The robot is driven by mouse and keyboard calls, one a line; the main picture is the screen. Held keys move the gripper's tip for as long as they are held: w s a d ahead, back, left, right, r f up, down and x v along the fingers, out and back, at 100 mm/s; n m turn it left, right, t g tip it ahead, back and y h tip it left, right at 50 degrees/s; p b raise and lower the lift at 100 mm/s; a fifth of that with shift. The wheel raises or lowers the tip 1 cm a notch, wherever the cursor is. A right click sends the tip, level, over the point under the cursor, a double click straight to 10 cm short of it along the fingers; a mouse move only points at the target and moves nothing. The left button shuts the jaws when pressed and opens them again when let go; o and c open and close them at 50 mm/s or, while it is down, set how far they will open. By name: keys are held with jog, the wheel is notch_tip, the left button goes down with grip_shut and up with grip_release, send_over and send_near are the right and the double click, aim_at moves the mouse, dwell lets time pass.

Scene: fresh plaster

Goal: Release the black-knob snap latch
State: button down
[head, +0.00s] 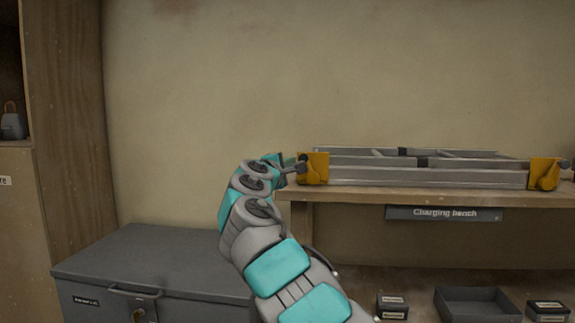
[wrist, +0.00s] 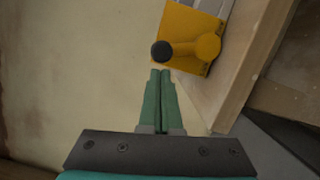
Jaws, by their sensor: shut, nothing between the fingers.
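A yellow latch plate (head: 318,164) sits at the left end of a folded grey metal ladder lying on a wooden bench. In the wrist view the yellow latch (wrist: 190,25) has a rounded yellow arm ending in a black knob (wrist: 162,51). My gripper (wrist: 160,72) is shut and empty, its two green fingers together. The fingertips point at the black knob and appear just short of it; I cannot tell whether they touch. In the head view my gripper is at the left end of the bench beside the latch, and its fingertips are hard to make out.
The ladder (head: 440,174) has another yellow fitting (head: 545,172) at its right end. The bench (head: 360,195) carries a "Charging bench" sign (head: 444,213). A grey lidded chest (head: 160,260) stands at lower left, a wooden cabinet (head: 75,120) at far left. Wall space left of the bench is clear.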

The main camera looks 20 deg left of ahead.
aim_at(302, 154)
jog(key=shift+w+d+r+m, duration=0.1)
jog(key=shift+d+r+m, duration=0.3)
jog(key=shift+m, duration=0.4)
jog(key=shift+w+d+r+m+g+p, duration=0.1)
jog(key=shift+d+r+m+g+p, duration=0.2)
jog(key=shift+m, duration=0.4)
jog(key=shift+w+d+r+m+g+p, duration=0.1)
jog(key=shift+d+r+m+g, duration=0.15)
jog(key=shift+d+m, duration=0.35)
jog(key=shift+w+d+r+m+g+y+b, duration=0.2)
jog(key=shift+d+m+g+b, duration=0.15)
jog(key=shift+d+m, duration=0.65)
jog(key=shift+w+d+r+m+g+y+b, duration=0.1)
jog(key=shift+w+d+m+g+b, duration=0.3)
jog(key=shift+m, duration=0.9)
jog(key=shift+s+d, duration=0.2)
